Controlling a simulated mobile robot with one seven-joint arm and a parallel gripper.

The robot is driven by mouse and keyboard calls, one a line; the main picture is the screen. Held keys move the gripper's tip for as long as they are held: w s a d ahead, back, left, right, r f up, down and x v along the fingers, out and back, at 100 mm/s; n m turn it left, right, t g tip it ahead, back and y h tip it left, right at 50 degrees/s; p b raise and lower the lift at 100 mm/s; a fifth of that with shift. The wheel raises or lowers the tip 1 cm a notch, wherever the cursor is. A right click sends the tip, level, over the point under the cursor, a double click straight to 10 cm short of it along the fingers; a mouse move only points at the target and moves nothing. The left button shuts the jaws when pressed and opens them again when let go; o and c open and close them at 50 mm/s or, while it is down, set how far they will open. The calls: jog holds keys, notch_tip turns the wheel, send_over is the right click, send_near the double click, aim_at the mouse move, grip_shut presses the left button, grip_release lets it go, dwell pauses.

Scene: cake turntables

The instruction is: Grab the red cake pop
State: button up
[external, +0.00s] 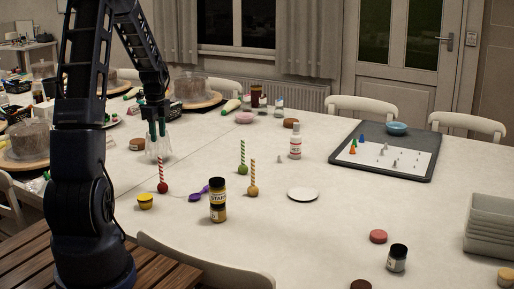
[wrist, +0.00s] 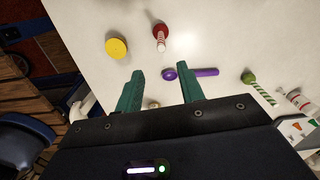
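The red cake pop (external: 162,188) stands on the white table with its red-and-white striped stick pointing up. In the wrist view the red cake pop (wrist: 160,32) is near the top, beyond the fingertips and roughly in line with the gap between them. My gripper (external: 157,133) is above the table, higher than the cake pop and apart from it. In the wrist view my gripper (wrist: 160,71) has its two teal fingers spread, with nothing held. A small round thing (wrist: 153,104) shows partly between the fingers; I cannot tell what it is.
A yellow-lidded tub (external: 145,202) and a purple spoon (external: 199,192) lie close to the red pop. A green cake pop (external: 242,170), an orange cake pop (external: 253,191) and a jar (external: 217,205) stand to its right. The table's front middle is fairly clear.

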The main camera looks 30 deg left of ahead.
aim_at(159, 156)
jog(key=shift+w+a+f, duration=0.1)
jog(key=shift+a+f, duration=0.2)
jog(key=shift+f, duration=0.3)
notch_tip(159, 156, down, 10)
jog(key=shift+f, duration=0.25)
jog(key=shift+c, duration=0.5)
grip_shut()
